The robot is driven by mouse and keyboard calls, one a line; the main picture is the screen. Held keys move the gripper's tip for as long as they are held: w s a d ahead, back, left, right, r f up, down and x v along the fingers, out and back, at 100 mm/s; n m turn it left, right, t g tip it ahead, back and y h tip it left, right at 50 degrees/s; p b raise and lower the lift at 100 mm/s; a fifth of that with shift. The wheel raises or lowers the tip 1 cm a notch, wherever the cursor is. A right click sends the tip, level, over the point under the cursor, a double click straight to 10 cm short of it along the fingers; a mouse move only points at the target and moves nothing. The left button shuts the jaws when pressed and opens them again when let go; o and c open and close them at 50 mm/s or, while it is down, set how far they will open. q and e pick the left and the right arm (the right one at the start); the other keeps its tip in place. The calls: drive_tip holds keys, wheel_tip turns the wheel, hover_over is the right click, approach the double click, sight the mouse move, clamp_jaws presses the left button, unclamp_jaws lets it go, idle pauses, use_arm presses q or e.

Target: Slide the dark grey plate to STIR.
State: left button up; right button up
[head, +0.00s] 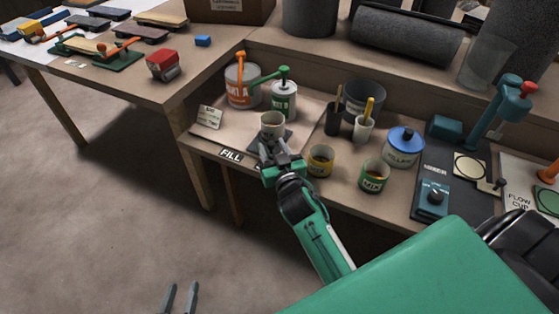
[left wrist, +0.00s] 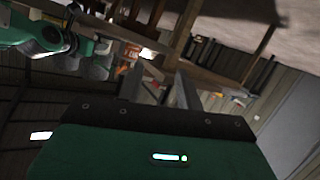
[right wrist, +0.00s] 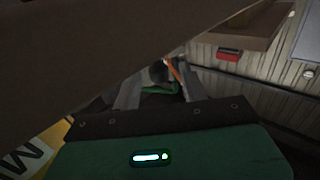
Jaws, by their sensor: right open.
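The dark grey plate (head: 286,133) lies on the bench by the FILL label (head: 231,155), partly hidden by my right gripper. A pale cup (head: 272,125) stands on it. My right gripper (head: 268,148) is right in front of the plate and cup, with its jaws open; I cannot tell whether it touches the plate. The right wrist view shows its two fingers apart (right wrist: 157,95). My left gripper (head: 180,297) is open and empty over the floor, low in the head view; its fingers also show apart in the left wrist view (left wrist: 157,88). I see no readable STIR label.
Behind the plate stand an orange-labelled can (head: 241,88) and a green-labelled can (head: 284,100). To the right are a yellow tub (head: 320,161), the MIX tub (head: 374,177), a cup with a yellow-handled tool (head: 364,128), the FILLER tub (head: 404,147) and the mixer (head: 432,198).

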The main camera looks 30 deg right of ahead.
use_arm(q)
drive_tip(key=shift+w+a+f+g+y+p, duration=0.1)
drive_tip(key=shift+a+f+g+y+p, duration=0.1)
drive_tip(key=shift+a+g+y+p, duration=0.4)
use_arm(e)
drive_tip(key=s+a, duration=0.1)
drive_tip(key=s, duration=1.2)
drive_tip(key=shift+s+a, duration=0.2)
drive_tip(key=shift+a, duration=0.1)
use_arm(q)
drive_tip(key=shift+a, duration=0.15)
use_arm(e)
drive_tip(key=shift+c, duration=0.2)
